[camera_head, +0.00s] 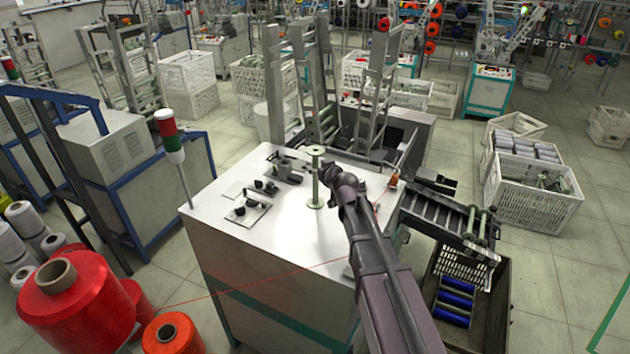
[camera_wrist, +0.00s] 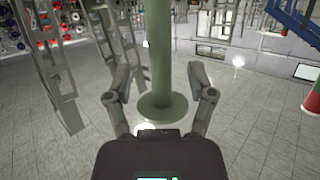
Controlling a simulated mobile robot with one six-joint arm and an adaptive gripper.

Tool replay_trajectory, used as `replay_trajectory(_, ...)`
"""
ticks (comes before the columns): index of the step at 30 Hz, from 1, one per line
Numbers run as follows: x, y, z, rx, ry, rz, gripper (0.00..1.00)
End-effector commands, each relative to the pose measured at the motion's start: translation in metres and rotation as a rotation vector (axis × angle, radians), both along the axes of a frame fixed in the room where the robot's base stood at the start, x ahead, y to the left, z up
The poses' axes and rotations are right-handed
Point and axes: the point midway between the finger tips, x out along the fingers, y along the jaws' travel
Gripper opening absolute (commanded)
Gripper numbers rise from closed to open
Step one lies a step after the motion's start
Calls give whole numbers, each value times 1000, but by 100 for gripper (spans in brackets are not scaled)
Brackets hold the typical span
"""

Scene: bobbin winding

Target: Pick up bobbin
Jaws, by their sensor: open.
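A slim pale-green bobbin (camera_head: 315,188) with a flange at each end stands upright on the white machine top (camera_head: 225,220). My gripper (camera_head: 325,174) is at the bobbin's right side, near its upper half. In the wrist view, the bobbin (camera_wrist: 160,50) rises between the two fingers of my gripper (camera_wrist: 159,74), with one round flange showing low. The fingers are open, with a visible gap on each side of the shaft. The head view does not show the fingertips clearly.
Small black fittings (camera_head: 268,185) sit on the machine top left of the bobbin. A red-and-green signal light (camera_head: 169,135) stands at its left edge. Metal uprights (camera_head: 300,70) rise behind. A roller chute (camera_head: 440,217) leads to a dark crate (camera_head: 490,310) holding blue bobbins (camera_head: 456,300).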

Motion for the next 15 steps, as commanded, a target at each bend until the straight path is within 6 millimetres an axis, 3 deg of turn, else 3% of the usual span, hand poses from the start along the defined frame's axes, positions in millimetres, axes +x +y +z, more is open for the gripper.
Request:
replay_trajectory(6, 22, 10, -8, 1, 0, 1, 70)
replay_trajectory(15, 24, 11, -8, 1, 0, 1, 70)
